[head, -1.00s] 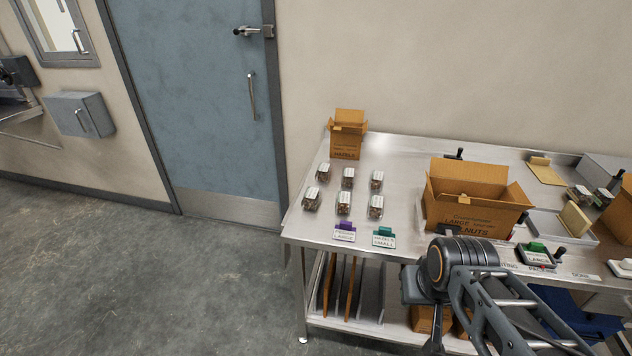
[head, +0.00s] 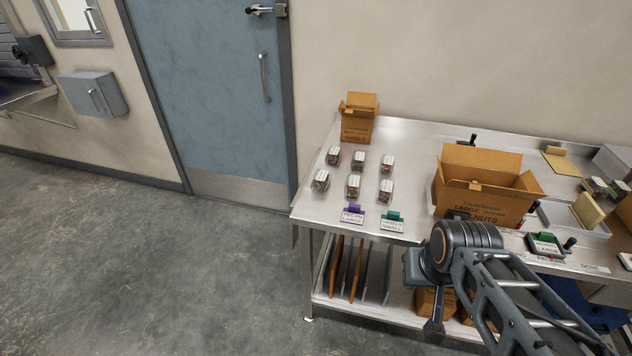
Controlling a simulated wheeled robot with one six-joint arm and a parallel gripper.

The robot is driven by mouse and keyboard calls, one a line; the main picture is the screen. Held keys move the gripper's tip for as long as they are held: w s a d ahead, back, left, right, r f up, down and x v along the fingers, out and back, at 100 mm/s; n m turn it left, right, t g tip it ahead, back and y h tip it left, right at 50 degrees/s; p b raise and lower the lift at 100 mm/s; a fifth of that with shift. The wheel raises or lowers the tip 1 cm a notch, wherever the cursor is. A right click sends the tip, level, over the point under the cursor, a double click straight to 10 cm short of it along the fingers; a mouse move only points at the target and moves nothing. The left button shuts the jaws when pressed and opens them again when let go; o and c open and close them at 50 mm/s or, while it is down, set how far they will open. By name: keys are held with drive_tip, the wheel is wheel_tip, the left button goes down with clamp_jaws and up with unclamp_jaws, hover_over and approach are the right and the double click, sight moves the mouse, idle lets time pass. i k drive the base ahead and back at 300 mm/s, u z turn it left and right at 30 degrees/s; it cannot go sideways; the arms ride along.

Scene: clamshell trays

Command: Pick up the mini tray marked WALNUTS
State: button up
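Several small clear clamshell trays with white lids and brown contents stand in two rows on the left part of the steel table. The back row has a left tray (head: 333,155), a middle tray (head: 358,159) and a right tray (head: 387,164). The front row has a left tray (head: 320,180), a middle tray (head: 353,186) and a right tray (head: 385,190). Their labels are too small to read, so I cannot tell which is marked WALNUTS. My arm reaches in from the lower right, right of the trays and near the table's front edge. My gripper's fingertips cannot be made out.
A tall open carton (head: 358,120) stands behind the trays. A larger open carton (head: 481,192), printed LARGE and NUTS, stands to their right. A purple-topped sign (head: 352,214) and a green-topped sign (head: 393,221) stand at the front edge. Steel table (head: 420,150) is bare between the cartons.

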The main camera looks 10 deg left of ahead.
sight(319, 183)
drive_tip(key=u, duration=1.65)
drive_tip(key=i, duration=3.35)
drive_tip(key=z, duration=4)
